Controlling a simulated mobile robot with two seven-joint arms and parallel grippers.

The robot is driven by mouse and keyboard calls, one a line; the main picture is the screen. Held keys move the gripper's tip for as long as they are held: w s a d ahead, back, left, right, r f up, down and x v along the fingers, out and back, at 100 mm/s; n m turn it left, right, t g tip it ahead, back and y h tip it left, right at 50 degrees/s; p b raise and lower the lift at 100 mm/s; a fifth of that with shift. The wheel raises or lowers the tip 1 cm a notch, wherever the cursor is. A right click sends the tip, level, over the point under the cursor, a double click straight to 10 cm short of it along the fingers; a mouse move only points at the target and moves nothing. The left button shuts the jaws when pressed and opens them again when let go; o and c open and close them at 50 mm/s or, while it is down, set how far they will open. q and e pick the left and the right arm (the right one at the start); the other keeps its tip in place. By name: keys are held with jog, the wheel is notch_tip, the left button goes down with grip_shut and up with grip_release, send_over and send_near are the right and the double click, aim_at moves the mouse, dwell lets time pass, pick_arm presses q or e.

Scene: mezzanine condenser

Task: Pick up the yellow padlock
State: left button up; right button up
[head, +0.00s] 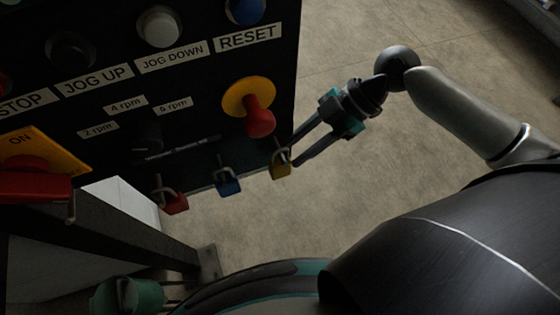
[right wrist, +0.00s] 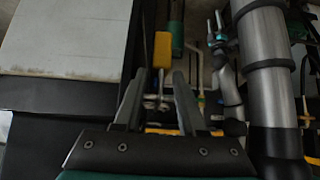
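The yellow padlock (head: 280,171) hangs by its shackle at the lower right corner of the black control panel. My right gripper (head: 294,156) is open, and its fingertips are right beside the padlock's shackle. In the right wrist view the yellow padlock body (right wrist: 162,50) lies just beyond the two spread fingers (right wrist: 158,85), with grey metal showing between them. I cannot tell whether the fingers touch it. What seems to be my left gripper, a teal and dark part (head: 127,295), shows at the lower left; its fingers are unclear.
A blue padlock (head: 228,186) and a red padlock (head: 174,203) hang left of the yellow one. A red knob on a yellow disc (head: 248,98) sticks out above it. A red lever (head: 35,187) is at the far left. Open floor (head: 350,200) lies to the right.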

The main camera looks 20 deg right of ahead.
aim_at(280, 163)
jog(key=shift+p+x, duration=0.55)
jog(key=shift+x, duration=2.3)
jog(key=shift+c, duration=0.3)
jog(key=shift+r, duration=0.1)
grip_shut()
